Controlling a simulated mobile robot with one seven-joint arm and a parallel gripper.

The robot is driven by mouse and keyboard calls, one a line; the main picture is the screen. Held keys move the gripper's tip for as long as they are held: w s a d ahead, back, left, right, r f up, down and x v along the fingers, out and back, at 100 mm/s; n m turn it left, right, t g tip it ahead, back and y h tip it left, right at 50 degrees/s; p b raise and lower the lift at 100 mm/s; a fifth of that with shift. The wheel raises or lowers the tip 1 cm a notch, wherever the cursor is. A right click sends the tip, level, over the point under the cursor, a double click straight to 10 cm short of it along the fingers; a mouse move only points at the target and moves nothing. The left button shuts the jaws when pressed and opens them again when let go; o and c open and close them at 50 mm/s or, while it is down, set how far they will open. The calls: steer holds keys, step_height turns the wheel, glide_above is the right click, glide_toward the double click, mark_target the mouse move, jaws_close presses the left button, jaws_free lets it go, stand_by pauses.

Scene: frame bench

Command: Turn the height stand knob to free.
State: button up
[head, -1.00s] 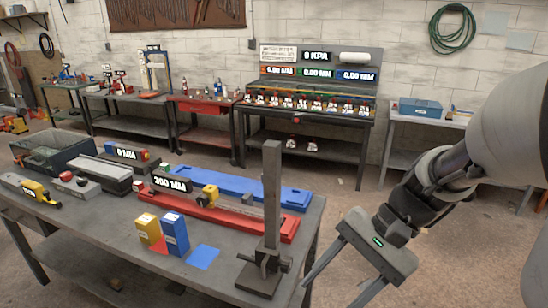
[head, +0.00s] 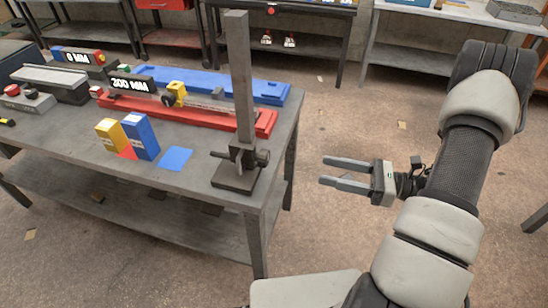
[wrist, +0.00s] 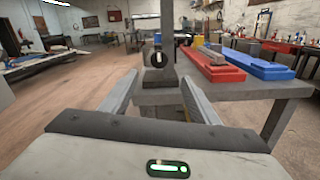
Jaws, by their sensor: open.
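The height stand (head: 243,100) is a dark grey upright post on a square base at the right end of the bench. Its knob (head: 262,158) sticks out to the right from the slider block low on the post. In the wrist view the round black knob (wrist: 158,59) faces me, with a pale bar-like mark across it that looks upright. My gripper (head: 323,171) is open and empty, off the bench's right edge. Its fingers point left toward the stand, with a gap between fingertips and knob. In the wrist view the knob lies ahead, between and above the fingers (wrist: 158,88).
The bench (head: 195,185) also holds a red rail (head: 190,115), a blue rail (head: 265,92), a yellow box (head: 110,134), a blue box (head: 141,137) and a blue square (head: 175,158). Open floor (head: 335,240) lies right of the bench.

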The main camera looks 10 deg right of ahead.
mark_target(268, 158)
steer(key=x, duration=1.5)
steer(key=shift+w+a+p, duration=0.1)
steer(key=shift+a+p, duration=0.25)
steer(key=shift+r, duration=0.1)
steer(key=c, duration=1)
